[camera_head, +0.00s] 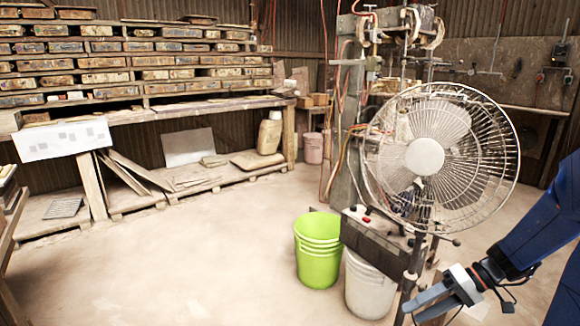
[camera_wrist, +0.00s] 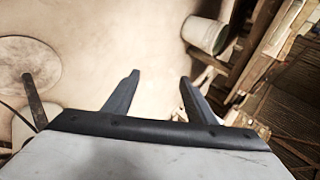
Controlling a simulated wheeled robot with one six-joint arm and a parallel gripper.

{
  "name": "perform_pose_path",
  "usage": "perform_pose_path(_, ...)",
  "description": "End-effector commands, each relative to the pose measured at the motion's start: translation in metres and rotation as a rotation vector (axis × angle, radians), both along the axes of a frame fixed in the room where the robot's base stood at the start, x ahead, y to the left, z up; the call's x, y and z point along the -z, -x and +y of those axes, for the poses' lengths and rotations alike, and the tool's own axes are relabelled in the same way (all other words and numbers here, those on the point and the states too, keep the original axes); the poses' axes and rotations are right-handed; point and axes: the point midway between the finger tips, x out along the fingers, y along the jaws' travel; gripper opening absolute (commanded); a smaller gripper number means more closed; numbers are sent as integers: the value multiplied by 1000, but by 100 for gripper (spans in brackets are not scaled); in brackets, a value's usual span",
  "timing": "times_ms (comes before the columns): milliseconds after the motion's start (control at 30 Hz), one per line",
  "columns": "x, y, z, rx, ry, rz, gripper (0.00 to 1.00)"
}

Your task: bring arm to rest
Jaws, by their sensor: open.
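My arm (camera_head: 548,232) reaches in from the right edge of the head view, its blue link sloping down to the left. My gripper (camera_head: 412,308) is at the lower right, low in front of the fan's stand. In the wrist view my gripper (camera_wrist: 160,82) shows two dark fingers spread apart. Nothing is between them, only pale floor beyond.
A standing fan (camera_head: 425,157) is close to my gripper. A green bucket (camera_head: 318,262) and a white bucket (camera_head: 367,287) stand left of it. Shelves of boxed moulds (camera_head: 130,62) line the back wall. The floor (camera_head: 190,265) at left centre is clear.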

Motion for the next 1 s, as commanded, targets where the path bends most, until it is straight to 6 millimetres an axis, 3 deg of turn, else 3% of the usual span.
perform_pose_path(400, -34, 58, 40, -25, 325, 60, 51)
perform_pose_path(1000, -79, 126, 51, 142, 707, -93, 51)
